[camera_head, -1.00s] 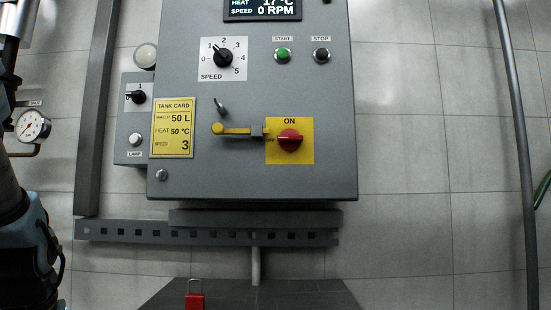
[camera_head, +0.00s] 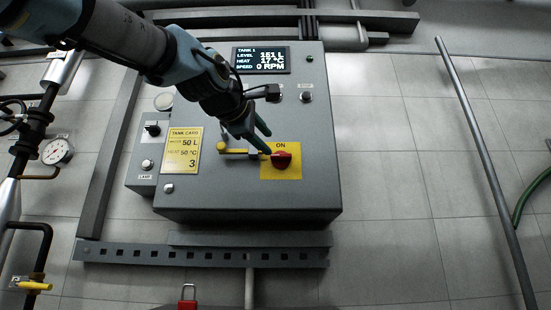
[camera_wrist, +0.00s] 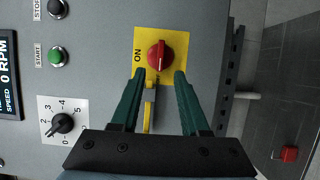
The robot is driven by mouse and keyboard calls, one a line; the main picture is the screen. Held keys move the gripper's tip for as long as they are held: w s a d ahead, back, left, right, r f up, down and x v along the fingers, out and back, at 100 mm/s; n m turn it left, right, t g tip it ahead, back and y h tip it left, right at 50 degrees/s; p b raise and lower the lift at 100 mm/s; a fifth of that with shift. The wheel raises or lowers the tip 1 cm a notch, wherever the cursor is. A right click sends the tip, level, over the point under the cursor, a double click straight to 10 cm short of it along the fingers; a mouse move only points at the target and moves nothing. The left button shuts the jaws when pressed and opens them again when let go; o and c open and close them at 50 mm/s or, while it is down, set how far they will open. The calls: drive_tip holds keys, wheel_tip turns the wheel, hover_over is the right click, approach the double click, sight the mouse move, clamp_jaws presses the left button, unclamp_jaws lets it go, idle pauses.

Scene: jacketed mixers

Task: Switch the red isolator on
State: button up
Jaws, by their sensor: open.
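The red isolator (camera_head: 281,159) is a round red knob on a yellow plate marked ON, low on the grey panel. In the wrist view the isolator (camera_wrist: 160,56) has its raised grip lying across, not pointing to the ON word. My gripper (camera_head: 265,143) is in front of the plate. In the wrist view my gripper (camera_wrist: 160,75) is open, its two green fingertips on either side of the knob's near edge. I cannot tell whether they touch it. A yellow-ended bar (camera_head: 232,151) lies left of the plate; part of it shows between my fingers.
The panel carries a display (camera_head: 261,59), a black stop button (camera_head: 306,96) and a yellow tank card (camera_head: 182,150). The speed dial (camera_wrist: 62,123) and green start button (camera_wrist: 56,56) show in the wrist view. A red padlock (camera_head: 188,292) is below.

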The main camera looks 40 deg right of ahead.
sight(280, 155)
drive_tip(key=p+x, duration=0.1)
drive_tip(key=x, duration=0.7)
clamp_jaws()
idle(0.5)
